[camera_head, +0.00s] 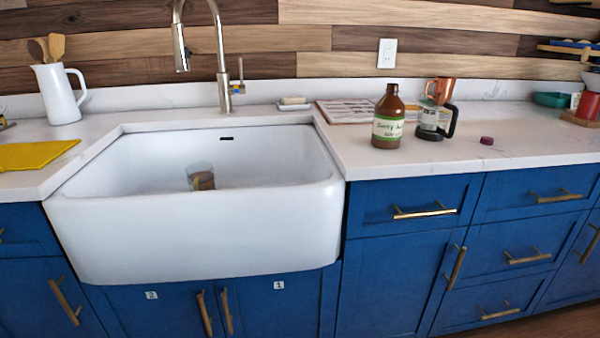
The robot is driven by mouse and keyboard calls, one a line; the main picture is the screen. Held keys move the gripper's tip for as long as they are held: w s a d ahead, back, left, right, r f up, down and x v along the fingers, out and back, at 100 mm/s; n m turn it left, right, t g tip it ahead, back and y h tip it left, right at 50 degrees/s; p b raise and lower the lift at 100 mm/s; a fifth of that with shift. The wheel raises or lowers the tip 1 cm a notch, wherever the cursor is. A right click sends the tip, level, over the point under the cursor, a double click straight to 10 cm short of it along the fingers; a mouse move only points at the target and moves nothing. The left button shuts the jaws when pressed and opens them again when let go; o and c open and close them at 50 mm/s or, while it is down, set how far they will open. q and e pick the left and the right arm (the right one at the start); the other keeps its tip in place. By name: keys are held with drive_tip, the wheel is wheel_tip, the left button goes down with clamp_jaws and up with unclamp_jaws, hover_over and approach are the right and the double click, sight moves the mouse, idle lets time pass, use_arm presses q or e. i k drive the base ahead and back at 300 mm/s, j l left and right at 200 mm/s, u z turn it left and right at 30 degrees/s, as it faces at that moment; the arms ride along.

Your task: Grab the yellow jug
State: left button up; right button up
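I see no yellow jug in the head view. A white jug (60,96) with a handle on its right side stands upright on the left counter against the backsplash, with wooden spoons (48,49) in it. A yellow cloth (36,154) lies flat at the left counter's front. A glass (200,177) with something brownish in it sits in the white sink (190,225). Neither of my grippers is in view.
On the right counter stand a brown labelled bottle (388,118), a copper mug (440,91), a black-handled container (430,119) and a small dark red cap (486,140). A tall faucet (222,60) rises behind the sink. The right counter's front (520,150) is clear.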

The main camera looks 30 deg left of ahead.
sight(200, 174)
drive_tip(key=u, duration=1.15)
